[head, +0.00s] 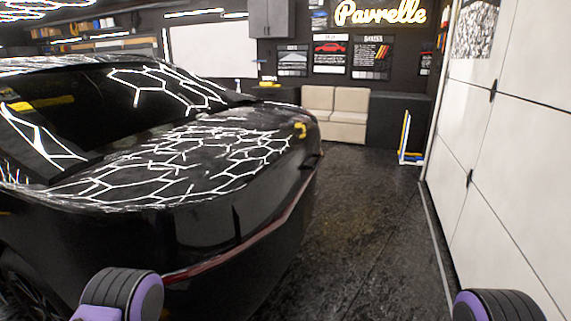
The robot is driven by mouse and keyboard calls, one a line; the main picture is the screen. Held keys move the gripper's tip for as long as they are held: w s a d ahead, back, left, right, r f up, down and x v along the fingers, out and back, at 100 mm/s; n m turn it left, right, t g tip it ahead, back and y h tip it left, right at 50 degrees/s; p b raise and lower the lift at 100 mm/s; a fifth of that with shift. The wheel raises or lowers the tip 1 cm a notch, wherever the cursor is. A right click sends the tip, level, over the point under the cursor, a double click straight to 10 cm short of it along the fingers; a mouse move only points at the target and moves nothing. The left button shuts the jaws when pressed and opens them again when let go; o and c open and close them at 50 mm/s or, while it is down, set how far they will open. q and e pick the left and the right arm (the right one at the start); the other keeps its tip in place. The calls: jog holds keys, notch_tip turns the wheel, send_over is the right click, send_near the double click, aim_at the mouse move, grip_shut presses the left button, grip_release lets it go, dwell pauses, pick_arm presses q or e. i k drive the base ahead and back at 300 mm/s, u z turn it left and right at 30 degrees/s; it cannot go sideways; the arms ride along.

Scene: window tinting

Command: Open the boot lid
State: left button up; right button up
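A glossy black car fills the left of the head view, with its rear end towards the middle. Its boot lid (185,165) looks shut and flush with the body, and hexagonal ceiling lights reflect in it. A thin red light strip (235,250) runs across the rear below the lid. A small yellow item (301,130) shows at the lid's far rear corner. Black and purple parts of my arms show at the bottom left and bottom right. Neither gripper is in view. The lower rear of the car is partly hidden by my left arm.
The dark floor (360,220) right of the car is clear. White panelled doors (500,150) line the right side. A beige sofa (335,110) stands at the back wall, with a blue, white and yellow stand (408,140) to its right.

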aim_at(274, 151)
jog(key=z, duration=0.75)
jog(key=i, duration=1.15)
jog(key=z, duration=0.65)
jog(key=i, duration=1.15)
jog(key=u, duration=0.85)
jog(key=i, duration=1)
jog(key=u, duration=0.8)
